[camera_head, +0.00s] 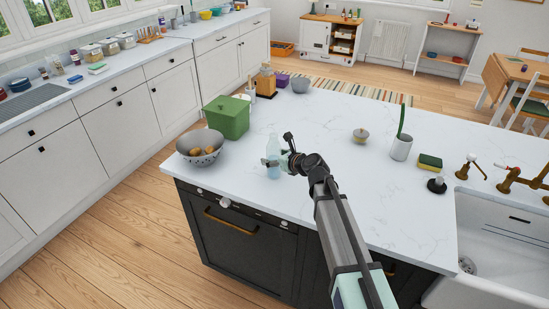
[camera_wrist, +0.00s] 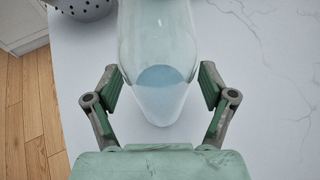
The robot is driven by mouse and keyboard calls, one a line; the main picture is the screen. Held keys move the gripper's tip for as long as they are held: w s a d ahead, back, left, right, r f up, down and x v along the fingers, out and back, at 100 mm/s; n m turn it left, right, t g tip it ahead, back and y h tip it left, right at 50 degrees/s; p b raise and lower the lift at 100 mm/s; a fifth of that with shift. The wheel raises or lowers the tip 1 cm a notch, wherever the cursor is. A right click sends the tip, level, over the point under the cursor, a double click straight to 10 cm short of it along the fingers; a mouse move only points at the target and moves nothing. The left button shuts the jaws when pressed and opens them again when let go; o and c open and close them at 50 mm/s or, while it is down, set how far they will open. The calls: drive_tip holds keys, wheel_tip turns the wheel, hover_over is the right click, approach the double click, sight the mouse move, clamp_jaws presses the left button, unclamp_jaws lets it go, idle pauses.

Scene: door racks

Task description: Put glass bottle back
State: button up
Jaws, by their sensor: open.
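A clear glass bottle with pale blue content (camera_head: 273,158) stands upright on the white marble island top, near its front edge. My gripper (camera_head: 286,158) is at the bottle's right side in the head view. In the wrist view the bottle (camera_wrist: 158,60) fills the upper middle, between the two green-padded fingers of my gripper (camera_wrist: 162,90). The fingers are open, one on each side of the bottle, with a gap visible on at least the right side.
A grey colander with round brown items (camera_head: 200,147) and a green box (camera_head: 226,117) stand left of the bottle. A pot with a green stem (camera_head: 401,147), a small lidded bowl (camera_head: 361,135) and a sponge (camera_head: 430,162) are to the right. The island's middle (camera_head: 320,125) is clear.

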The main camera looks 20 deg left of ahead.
drive_tip(key=b+v, duration=0.3)
drive_tip(key=v, duration=0.9)
